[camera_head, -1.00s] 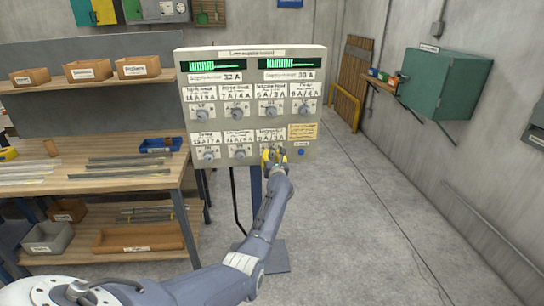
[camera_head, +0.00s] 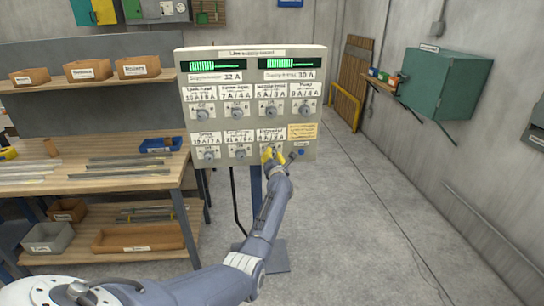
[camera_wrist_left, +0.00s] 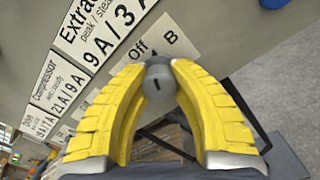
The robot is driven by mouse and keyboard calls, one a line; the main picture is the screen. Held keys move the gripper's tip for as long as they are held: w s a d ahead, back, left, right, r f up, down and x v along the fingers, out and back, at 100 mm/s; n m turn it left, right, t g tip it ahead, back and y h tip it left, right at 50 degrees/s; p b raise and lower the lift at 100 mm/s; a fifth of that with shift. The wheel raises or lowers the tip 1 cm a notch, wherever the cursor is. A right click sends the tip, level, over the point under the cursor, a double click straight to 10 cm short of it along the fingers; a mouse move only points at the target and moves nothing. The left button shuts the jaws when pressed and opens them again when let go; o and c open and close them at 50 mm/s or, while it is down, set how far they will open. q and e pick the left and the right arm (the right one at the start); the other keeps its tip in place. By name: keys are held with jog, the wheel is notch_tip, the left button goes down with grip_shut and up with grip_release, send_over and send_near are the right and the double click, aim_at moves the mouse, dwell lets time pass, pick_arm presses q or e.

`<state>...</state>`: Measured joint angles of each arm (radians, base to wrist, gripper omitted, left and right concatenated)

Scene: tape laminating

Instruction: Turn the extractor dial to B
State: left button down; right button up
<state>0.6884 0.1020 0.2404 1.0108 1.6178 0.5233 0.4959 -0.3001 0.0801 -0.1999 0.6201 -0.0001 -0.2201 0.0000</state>
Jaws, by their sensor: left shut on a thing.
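A beige supply panel (camera_head: 251,64) with rows of round dials stands ahead of me. My left gripper (camera_head: 271,155) is at the lower row, near its right end. In the left wrist view, its yellow fingers (camera_wrist_left: 158,90) are closed around a grey extractor dial (camera_wrist_left: 157,84). The label (camera_wrist_left: 95,28) above starts "Extra" and reads 9 A/3 A. The marks Off (camera_wrist_left: 137,48) and B (camera_wrist_left: 171,38) show just above the dial; the mark further left is not clear. The dial has a short dark mark, but I cannot tell its setting. My right gripper is not in view.
Neighbouring dials (camera_head: 239,153) sit left of the gripper. A wooden workbench (camera_head: 100,150) with metal strips stands left of the panel. The floor to the right is clear.

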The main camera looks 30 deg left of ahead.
pick_arm(q)
jog(key=shift+r+m, duration=0.1)
jog(key=shift+m, duration=1.4)
jog(key=c, duration=1)
grip_release()
jog(key=shift+o, duration=0.2)
jog(key=shift+d, duration=0.1)
jog(key=v, duration=1.2)
